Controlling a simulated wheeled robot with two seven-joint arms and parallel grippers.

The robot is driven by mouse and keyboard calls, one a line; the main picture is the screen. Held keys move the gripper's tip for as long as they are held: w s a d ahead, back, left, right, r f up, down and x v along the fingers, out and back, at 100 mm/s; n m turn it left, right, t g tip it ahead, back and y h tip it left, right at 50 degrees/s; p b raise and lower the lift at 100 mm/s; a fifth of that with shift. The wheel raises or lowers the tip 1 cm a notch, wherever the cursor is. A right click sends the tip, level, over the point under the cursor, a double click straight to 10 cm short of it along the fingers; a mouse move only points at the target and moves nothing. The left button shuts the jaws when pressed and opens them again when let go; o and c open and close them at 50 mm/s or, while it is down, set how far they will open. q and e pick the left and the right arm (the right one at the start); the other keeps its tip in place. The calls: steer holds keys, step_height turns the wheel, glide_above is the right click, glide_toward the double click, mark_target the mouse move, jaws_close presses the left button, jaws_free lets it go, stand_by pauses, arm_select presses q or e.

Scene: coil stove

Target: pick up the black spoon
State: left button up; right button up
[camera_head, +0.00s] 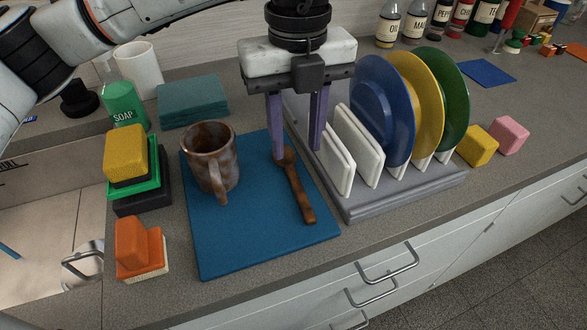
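I see no clearly black spoon; the one spoon in view is a brown, wood-like spoon (297,188). It lies on the blue mat (240,252), its bowl away from me and its handle toward the mat's front right. My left gripper (298,153) points down over the bowl end, its two purple fingers apart with nothing held between them. The left finger's tip overlaps the bowl's edge in the picture; I cannot tell whether it touches. My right gripper is not in view.
A brown mug (212,157) stands on the mat left of the spoon. A grey dish rack (408,195) with plates and white dividers stands close on the right. Sponges (139,247) and a soap bottle (124,105) are at the left. The mat's front is clear.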

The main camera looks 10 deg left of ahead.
mark_target(292, 173)
arm_select(q)
steer(key=f, duration=0.6)
steer(key=shift+s+a+p, duration=0.15)
steer(key=shift+a+p, duration=0.1)
steer(key=shift+p, duration=0.15)
jaws_close()
